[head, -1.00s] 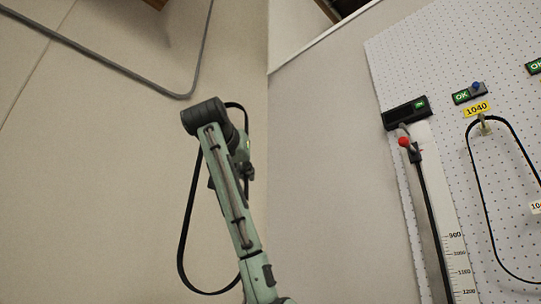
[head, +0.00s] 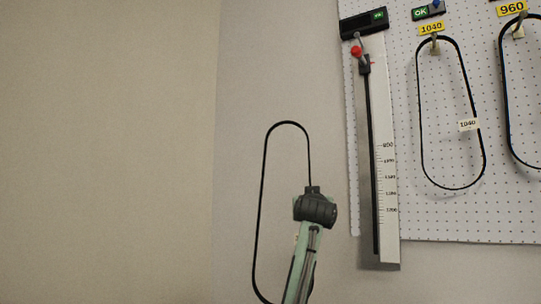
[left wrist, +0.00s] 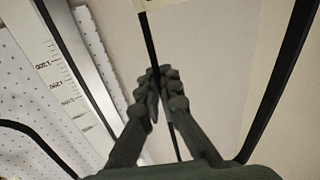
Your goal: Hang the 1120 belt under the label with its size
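A long black belt loop (head: 262,195) hangs in front of the bare wall, left of the pegboard, in the head view. My left gripper (left wrist: 157,88) is shut on one strand of this belt (left wrist: 149,42) in the left wrist view. In the head view my dark left wrist hides the fingers at the belt's right side. The belt's size cannot be read; a pale tag edge (left wrist: 152,4) shows at the top of the left wrist view. No 1120 label is in view. My right gripper is not in view.
A measuring scale (head: 387,215) with a red knob (head: 356,51) stands at the pegboard's (head: 450,220) left edge. A 1040 belt (head: 420,120) hangs under the yellow 1040 label (head: 432,28). Another belt (head: 503,90) hangs under the 960 label (head: 512,9).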

